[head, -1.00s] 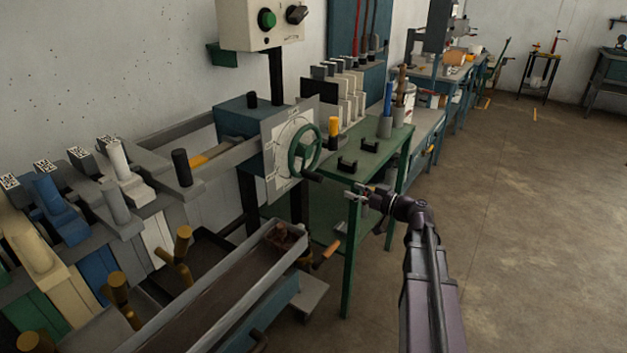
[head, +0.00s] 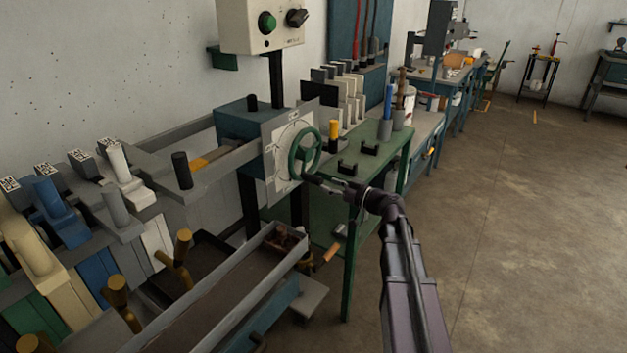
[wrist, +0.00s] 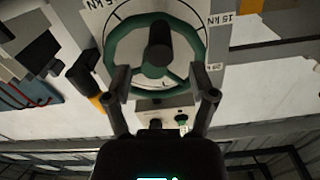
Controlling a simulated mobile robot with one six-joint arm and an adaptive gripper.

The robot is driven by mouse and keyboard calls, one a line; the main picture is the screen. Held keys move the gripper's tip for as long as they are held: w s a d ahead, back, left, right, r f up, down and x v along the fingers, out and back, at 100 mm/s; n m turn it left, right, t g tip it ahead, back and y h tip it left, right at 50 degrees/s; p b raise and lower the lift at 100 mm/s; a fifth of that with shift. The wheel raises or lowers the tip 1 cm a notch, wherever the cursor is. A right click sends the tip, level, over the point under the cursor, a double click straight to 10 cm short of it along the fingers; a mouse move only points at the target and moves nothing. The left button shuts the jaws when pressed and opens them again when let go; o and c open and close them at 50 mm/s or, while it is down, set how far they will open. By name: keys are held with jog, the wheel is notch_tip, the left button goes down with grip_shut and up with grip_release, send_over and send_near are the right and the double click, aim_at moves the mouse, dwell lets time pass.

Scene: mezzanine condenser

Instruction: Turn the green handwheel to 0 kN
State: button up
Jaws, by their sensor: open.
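The green handwheel (head: 293,158) stands upright on a white dial plate (head: 271,165) at the end of the grey rail machine. Its dark crank handle (head: 312,179) points towards my gripper (head: 332,186). In the wrist view the handwheel (wrist: 112,52) faces me, with the handle (wrist: 160,42) end-on near the upper middle. My gripper (wrist: 160,75) is open, its two fingers either side of the wheel's lower part in that picture. I cannot tell whether they touch it. "15 kN" and a partly cut "5 kN" are readable on the dial; the pointer is not clear.
A green table (head: 389,148) with black holders and tool cups stands just right of the wheel. A control box (head: 259,24) hangs above. A long trough (head: 226,285) lies in front at lower left. Open floor (head: 520,200) is on the right.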

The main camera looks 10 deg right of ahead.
aim_at(313, 179)
jog(key=shift+x, duration=3.1)
grip_shut()
